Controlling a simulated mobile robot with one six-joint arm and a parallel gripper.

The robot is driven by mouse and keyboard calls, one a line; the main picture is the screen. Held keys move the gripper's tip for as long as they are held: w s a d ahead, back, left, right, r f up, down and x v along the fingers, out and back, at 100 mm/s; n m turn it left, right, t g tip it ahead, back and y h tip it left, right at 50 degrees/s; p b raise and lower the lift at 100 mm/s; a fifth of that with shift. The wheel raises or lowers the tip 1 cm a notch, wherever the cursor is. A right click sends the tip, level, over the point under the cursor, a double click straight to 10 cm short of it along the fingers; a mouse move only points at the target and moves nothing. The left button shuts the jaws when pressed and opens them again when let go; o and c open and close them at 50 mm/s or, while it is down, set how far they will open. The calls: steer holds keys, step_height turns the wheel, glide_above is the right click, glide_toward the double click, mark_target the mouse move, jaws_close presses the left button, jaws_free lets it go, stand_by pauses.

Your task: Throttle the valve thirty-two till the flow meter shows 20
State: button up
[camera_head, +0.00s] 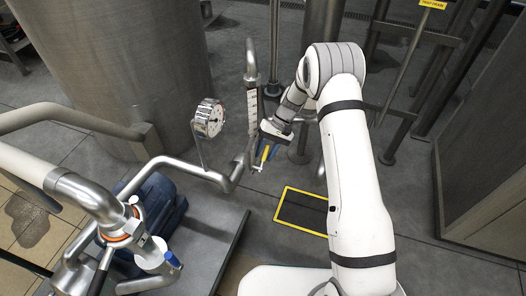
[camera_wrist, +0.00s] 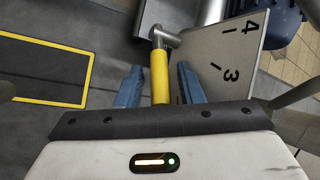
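In the wrist view a yellow lever handle (camera_wrist: 160,75) hangs from a metal valve stem (camera_wrist: 162,38). The blue fingers of my gripper (camera_wrist: 158,85) stand open on either side of it, with a gap at each side. In the head view my gripper (camera_head: 263,160) is at the pipe, with the yellow handle (camera_head: 266,153) showing between its fingers. A round dial gauge (camera_head: 208,118) stands left of it; its reading is too small to tell. A white graduated strip (camera_head: 253,112) is on the upright pipe. The valve's number is not legible.
A blue pump (camera_head: 150,205) sits on a grey base (camera_head: 205,240) at the left. A large steel tank (camera_head: 120,70) stands behind. A yellow-edged floor square (camera_head: 303,212) lies right of the gripper. Pipes run close left. A light surface marked 4 and 3 (camera_wrist: 225,55) lies beside the handle.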

steer(key=shift+o, duration=0.2)
steer(key=shift+p+v, duration=1.25)
steer(key=shift+v, duration=2.65)
steer(key=shift+r, duration=0.1)
steer(key=s+d+r+t+h+p, duration=0.1)
steer(key=s+d+r+p, duration=0.3)
steer(key=r, duration=0.7)
steer(key=s+d+r+t+h+p, duration=0.15)
steer(key=r+p, duration=0.35)
steer(key=r, duration=0.5)
steer(key=s+d+r+t+p, duration=0.1)
steer(key=s+d+r+p, duration=0.3)
steer(key=r, duration=0.7)
steer(key=s+d+r+m+t+h+p, duration=0.1)
steer(key=s+d+r+t+p, duration=0.1)
steer(key=s+r+p, duration=0.5)
steer(key=s+d+r+m+t+h+p, duration=0.1)
steer(key=s+d+r+p, duration=0.3)
steer(key=s+r+p, duration=0.4)
steer(key=s+r+t, duration=0.1)
steer(key=s+r, duration=0.4)
steer(key=r, duration=0.1)
steer(key=shift+s+d, duration=0.2)
steer(key=shift+d, duration=0.1)
steer(key=shift+h, duration=0.25)
